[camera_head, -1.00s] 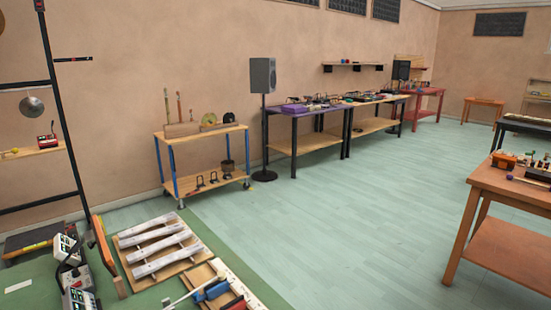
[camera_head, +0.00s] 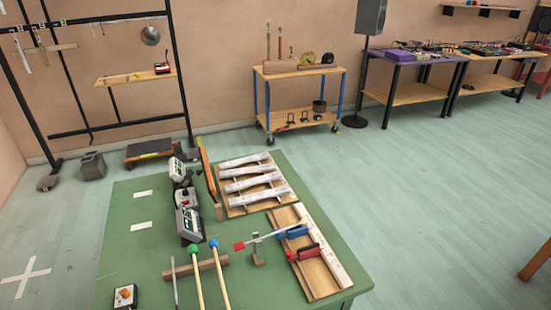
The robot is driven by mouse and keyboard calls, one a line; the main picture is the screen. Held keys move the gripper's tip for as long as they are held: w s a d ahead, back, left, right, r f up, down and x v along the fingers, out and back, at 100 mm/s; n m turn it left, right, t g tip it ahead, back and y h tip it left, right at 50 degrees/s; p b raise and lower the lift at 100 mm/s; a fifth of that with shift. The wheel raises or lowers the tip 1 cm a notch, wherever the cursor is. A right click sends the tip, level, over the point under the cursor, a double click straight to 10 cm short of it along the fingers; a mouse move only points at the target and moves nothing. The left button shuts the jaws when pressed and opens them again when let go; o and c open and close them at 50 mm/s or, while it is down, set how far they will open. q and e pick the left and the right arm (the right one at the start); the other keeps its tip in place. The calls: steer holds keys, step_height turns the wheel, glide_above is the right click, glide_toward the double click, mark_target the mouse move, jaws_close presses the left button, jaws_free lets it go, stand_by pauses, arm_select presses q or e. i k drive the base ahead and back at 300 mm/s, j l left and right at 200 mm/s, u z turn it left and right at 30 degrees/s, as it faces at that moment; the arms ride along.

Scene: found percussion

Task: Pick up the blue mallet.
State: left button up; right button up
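The blue mallet has a small blue head (camera_head: 213,243) and a pale stick running toward the bottom edge of the view. It lies on the green table (camera_head: 135,255), leaning across a wooden bar (camera_head: 180,272). A green-headed mallet (camera_head: 194,248) lies close at its left, almost parallel, and a thin grey rod (camera_head: 175,285) lies further left. The lower ends of the sticks are cut off by the bottom edge. Neither of my grippers is in view.
Right of the mallets are a small stand (camera_head: 258,250) with a red-tipped stick and a wooden tray (camera_head: 318,279) with blue and red clamps. Grey devices (camera_head: 189,223) and a bar instrument (camera_head: 252,185) stand behind. A small box (camera_head: 125,297) is front left. Green floor lies right.

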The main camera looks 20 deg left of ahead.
mark_target(212, 243)
steer(key=u, duration=1.1)
steer(key=l+u, duration=0.25)
steer(key=l, duration=0.45)
